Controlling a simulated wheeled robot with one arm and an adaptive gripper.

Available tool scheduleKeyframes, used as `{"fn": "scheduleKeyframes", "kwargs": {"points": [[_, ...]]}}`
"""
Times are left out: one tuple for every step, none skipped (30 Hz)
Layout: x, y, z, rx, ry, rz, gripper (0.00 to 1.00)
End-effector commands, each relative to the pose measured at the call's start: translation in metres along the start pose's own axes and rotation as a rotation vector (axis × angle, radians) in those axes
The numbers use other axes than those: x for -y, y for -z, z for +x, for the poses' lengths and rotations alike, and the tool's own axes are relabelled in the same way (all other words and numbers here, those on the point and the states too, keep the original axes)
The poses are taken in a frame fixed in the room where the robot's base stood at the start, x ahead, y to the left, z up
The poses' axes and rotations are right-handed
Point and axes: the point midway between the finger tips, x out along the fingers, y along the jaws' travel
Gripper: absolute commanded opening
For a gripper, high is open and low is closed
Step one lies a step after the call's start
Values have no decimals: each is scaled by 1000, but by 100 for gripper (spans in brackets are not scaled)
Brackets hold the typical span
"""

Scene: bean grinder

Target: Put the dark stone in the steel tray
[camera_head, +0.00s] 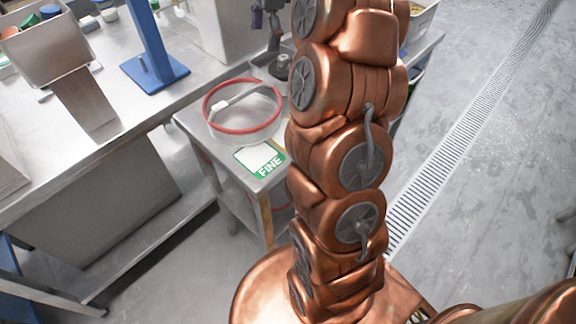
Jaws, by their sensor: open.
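I see no dark stone in this view. I cannot make out a steel tray for certain; a pale open container (421,22) at the top right is mostly hidden behind my copper arm. My arm rises through the middle of the picture and leaves it at the top. I cannot make out my gripper. A dark grey jointed thing (272,35) shows beside the arm at the top, cut by the edge and partly hidden; I cannot tell what it is.
A round red-rimmed vessel (240,128) and a green-and-white card marked FINE (261,161) are on a small steel cart (203,147). A steel bench (50,170) at left bears a blue stand (155,68) and a steel chute (82,96). Bare floor (490,190) lies right.

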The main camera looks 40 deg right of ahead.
Motion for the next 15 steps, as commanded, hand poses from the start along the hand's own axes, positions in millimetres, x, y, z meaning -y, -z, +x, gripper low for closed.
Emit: {"fn": "scheduleKeyframes", "kwargs": {"points": [[-15, -17, 0, 0, -13, -90, 100], [-22, -25, 1, 0, -19, -146, 100], [-33, -37, 4, -1, -30, -220, 100], [-41, -45, 4, -3, -35, -276, 100], [-50, -52, 5, -4, -39, -331, 100], [-62, -62, 9, -3, -54, -403, 100], [-72, -69, 10, -3, -61, -458, 100], [-81, -76, 12, -4, -68, -512, 100], [-95, -83, 15, -4, -82, -581, 100], [-104, -88, 17, -6, -89, -633, 100], [-115, -93, 20, -7, -96, -685, 100], [-128, -100, 23, -8, -107, -753, 100], [-138, -104, 26, -7, -115, -804, 100], [-150, -107, 29, -6, -127, -853, 100], [-164, -111, 32, -6, -138, -918, 100]]}}
